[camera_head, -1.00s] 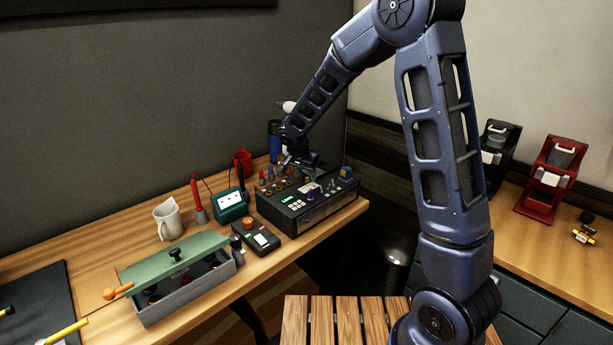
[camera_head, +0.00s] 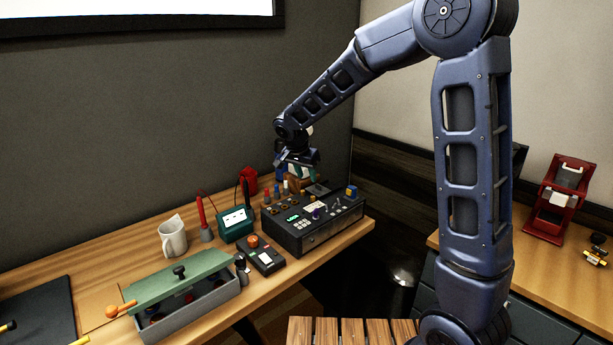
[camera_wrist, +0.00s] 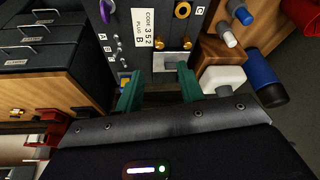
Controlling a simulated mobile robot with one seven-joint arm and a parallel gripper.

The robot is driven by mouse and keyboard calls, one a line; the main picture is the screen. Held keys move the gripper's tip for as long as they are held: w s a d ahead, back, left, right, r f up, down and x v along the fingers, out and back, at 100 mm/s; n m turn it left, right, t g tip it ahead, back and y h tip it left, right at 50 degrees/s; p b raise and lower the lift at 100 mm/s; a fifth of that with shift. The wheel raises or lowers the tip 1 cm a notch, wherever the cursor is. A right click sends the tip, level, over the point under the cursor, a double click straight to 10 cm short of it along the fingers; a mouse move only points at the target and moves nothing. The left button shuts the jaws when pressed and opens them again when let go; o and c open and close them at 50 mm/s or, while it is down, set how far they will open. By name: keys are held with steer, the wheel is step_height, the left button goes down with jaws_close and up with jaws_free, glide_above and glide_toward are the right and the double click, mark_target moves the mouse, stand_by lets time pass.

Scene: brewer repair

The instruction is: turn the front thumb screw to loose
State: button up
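The black control box (camera_head: 318,228) with knobs and switches stands on the wooden bench in the head view. In the wrist view, two brass knobs (camera_wrist: 160,43) (camera_wrist: 187,43) sit on its dark top panel, beside a white label reading "CODE 352 PLUG B" (camera_wrist: 145,27). They look like thumb screws, but I cannot tell which is the front one. The fingertips appear just short of the brass knobs. In the head view my gripper (camera_head: 298,163) hangs above the box's back part.
A teal meter (camera_head: 236,224), a handheld box with an orange knob (camera_head: 263,254), a white mug (camera_head: 172,236) and a grey toolbox with a green lid (camera_head: 190,309) stand left of the box. A blue cylinder (camera_wrist: 265,78) and white block (camera_wrist: 222,79) are close right of my fingers.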

mark_target(313, 196)
steer(key=w+f+m, duration=0.1)
steer(key=f, duration=0.2)
steer(key=w+d+f+m+h, duration=0.1)
steer(key=f+m, duration=0.1)
steer(key=f, duration=0.1)
steer(key=w+d+f+m+g, duration=0.1)
steer(key=f, duration=0.3)
steer(key=shift+w+m, duration=0.3)
steer(key=shift+w, duration=0.1)
jaws_close()
